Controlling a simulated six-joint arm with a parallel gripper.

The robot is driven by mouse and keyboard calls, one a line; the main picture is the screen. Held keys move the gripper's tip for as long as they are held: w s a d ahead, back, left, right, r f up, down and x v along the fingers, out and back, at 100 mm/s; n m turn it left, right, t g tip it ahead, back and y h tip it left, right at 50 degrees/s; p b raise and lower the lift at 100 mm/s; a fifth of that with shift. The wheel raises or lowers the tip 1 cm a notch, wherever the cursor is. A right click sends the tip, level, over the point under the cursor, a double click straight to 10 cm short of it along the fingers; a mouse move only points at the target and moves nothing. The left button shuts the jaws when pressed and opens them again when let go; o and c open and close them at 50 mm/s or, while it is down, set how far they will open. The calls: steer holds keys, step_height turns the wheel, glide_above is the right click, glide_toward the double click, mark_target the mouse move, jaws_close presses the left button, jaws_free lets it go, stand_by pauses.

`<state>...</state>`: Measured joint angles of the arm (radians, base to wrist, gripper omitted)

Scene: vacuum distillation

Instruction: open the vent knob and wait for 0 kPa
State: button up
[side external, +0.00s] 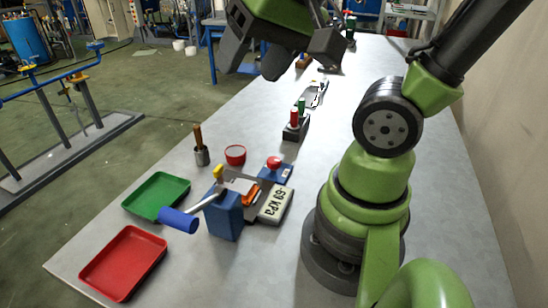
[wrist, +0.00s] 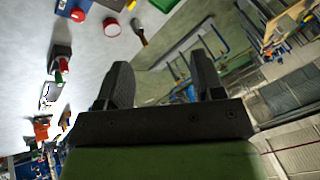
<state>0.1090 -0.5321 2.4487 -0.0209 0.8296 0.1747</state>
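A display block (side external: 274,205) reads what looks like "-60 kPa"; its first digit is hard to make out. Beside it a red knob (side external: 273,162) stands on a blue base (side external: 283,174). A blue box (side external: 224,216) with a yellow knob (side external: 218,172) and a blue-handled lever (side external: 179,220) stands to the left. I cannot tell which knob is the vent knob. The red knob also shows at the top left of the wrist view (wrist: 78,14). My gripper (wrist: 163,75) is open and empty, high above the table and away from the apparatus.
A green tray (side external: 142,204) and a red tray (side external: 108,288) lie at the table's left end. A dark holder with red and green pieces (side external: 296,127) stands farther back.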

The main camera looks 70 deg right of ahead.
steer(key=w+d+f+m+g+h, duration=0.1)
steer(key=w+d+f+m+g, duration=0.25)
steer(key=d+f+m, duration=0.3)
steer(key=m+g, duration=0.3)
steer(key=m, duration=0.4)
glide_toward(274, 160)
steer(key=shift+s+d, duration=0.1)
steer(key=shift+d, duration=0.05)
step_height(274, 160, down, 9)
steer(key=shift+f, duration=0.2)
steer(key=c, duration=0.9)
